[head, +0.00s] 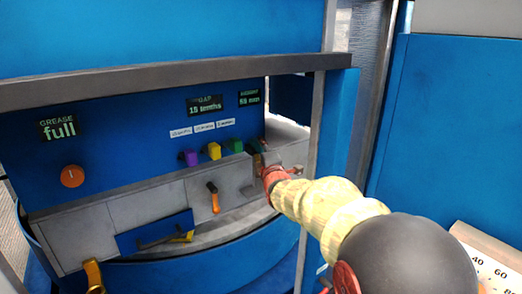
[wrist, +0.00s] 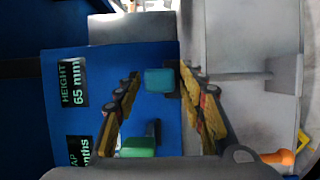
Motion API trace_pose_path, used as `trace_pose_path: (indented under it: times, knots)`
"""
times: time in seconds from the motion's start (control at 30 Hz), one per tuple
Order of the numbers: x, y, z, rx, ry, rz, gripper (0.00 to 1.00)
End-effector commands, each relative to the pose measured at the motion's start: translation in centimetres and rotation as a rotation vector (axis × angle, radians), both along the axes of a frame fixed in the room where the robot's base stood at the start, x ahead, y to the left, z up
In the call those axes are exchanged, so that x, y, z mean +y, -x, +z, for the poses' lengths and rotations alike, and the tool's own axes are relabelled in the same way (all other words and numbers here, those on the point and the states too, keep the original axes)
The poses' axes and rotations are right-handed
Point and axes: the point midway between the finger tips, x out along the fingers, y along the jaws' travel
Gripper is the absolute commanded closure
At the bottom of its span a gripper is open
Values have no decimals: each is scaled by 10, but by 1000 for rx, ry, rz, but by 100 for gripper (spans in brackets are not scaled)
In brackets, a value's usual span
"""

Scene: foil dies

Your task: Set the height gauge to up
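The height display (wrist: 73,82) reads 65 mm in the wrist view, which is turned sideways; it also shows small on the blue panel in the head view (head: 249,97). A teal lever knob (wrist: 160,80) stands in line with this display. My gripper (wrist: 160,73) is open, with its yellow and black fingers on either side of the teal knob. A small gap seems to remain at each side; I cannot tell whether either finger touches it. In the head view my gripper (head: 260,158) largely hides the teal knob.
A green knob (head: 234,145) sits close beside, then yellow (head: 213,150) and purple (head: 189,158) knobs. An orange-handled lever (head: 214,198) hangs on the grey front below. A grey beam (head: 170,78) crosses above, and a blue post (head: 335,130) stands right of the opening.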

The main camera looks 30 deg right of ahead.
Motion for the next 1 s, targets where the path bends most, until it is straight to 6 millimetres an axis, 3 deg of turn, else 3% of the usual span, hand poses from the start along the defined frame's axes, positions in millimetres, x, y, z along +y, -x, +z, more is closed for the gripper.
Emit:
trace_pose_path:
  times: [0.67, 1.0]
  knots:
    - [0, 0, 0, 0, 0, 0, 100]
    - [0, 0, 0, 0, 0, 0, 100]
